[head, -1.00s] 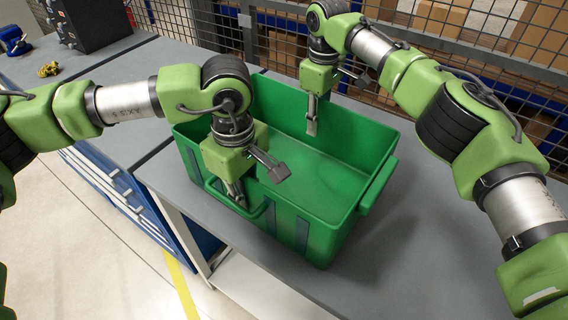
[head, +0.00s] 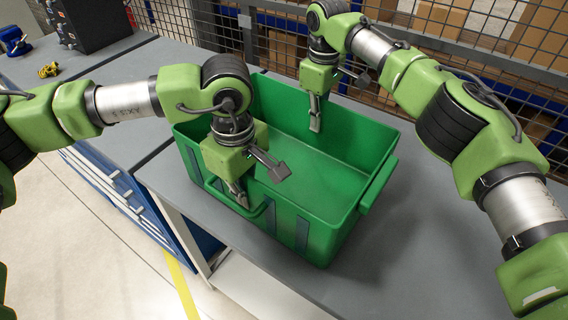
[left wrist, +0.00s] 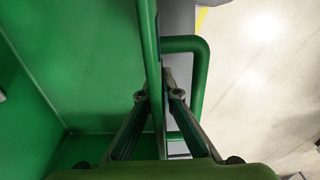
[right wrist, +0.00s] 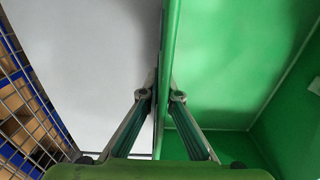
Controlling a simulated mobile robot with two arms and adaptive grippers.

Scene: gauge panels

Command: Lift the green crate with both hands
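The green crate (head: 330,222) stands upright on the grey bench, open at the top and empty as far as I see. My left gripper (head: 260,183) is at its near-left wall, fingers spread, one inside the crate and one outside by the handle (left wrist: 201,75). My right gripper (head: 340,96) is at the far wall, fingers spread, one inside and one beyond the wall. The crate rim also runs between the fingers in the left wrist view (left wrist: 151,45) and in the right wrist view (right wrist: 170,45). Exact contact with the rim cannot be told.
The grey bench top (head: 420,240) is clear to the right of the crate. A mesh fence (head: 470,60) with cartons behind stands at the back. A dark box (head: 95,22) and a small yellow item (head: 48,70) sit at the far left. Blue drawers (head: 120,190) are below.

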